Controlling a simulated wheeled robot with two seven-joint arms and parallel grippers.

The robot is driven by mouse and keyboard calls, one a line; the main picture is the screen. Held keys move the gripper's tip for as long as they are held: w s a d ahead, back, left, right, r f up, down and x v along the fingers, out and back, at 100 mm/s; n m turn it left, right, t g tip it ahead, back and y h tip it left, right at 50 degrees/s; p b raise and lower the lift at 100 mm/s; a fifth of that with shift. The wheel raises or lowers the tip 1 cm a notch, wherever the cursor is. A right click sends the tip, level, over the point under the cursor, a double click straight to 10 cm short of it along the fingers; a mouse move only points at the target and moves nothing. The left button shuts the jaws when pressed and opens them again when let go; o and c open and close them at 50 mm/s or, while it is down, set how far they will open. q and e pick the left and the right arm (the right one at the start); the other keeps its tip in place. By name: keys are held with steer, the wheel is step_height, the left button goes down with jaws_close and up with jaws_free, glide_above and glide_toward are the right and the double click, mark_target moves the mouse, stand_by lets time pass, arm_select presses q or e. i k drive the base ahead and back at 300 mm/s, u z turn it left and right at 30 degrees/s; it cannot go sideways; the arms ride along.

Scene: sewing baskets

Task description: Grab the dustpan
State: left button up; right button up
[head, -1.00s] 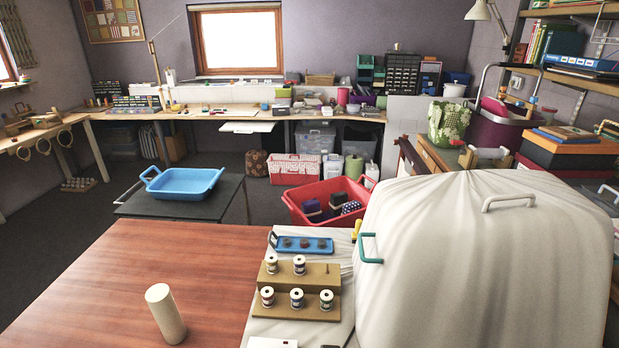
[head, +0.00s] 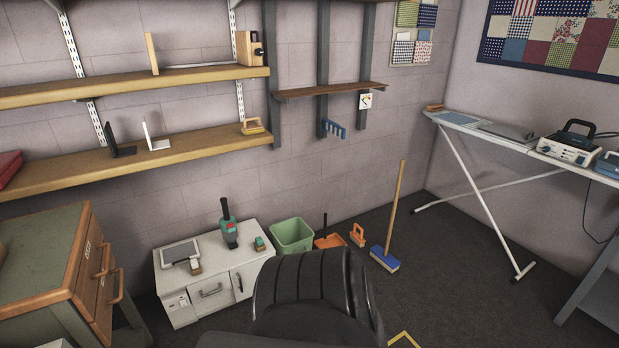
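An orange dustpan (head: 333,241) is low by the back wall in the head view, just right of a green bin. A dark upright handle rises from it. A smaller orange item with a handle (head: 357,236), perhaps a hand brush, is just to its right. The dustpan's lower part is small in the picture, and I cannot tell exactly how it rests. Neither of my grippers shows in this view.
A blue broom (head: 385,259) leans at the right. Dark floor is open toward the ironing board (head: 510,133).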

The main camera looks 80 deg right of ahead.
mark_target(334, 240)
steer(key=z, duration=3.15)
steer(key=i, duration=2.6)
steer(key=z, duration=0.4)
steer(key=i, duration=0.7)
steer(key=z, duration=0.1)
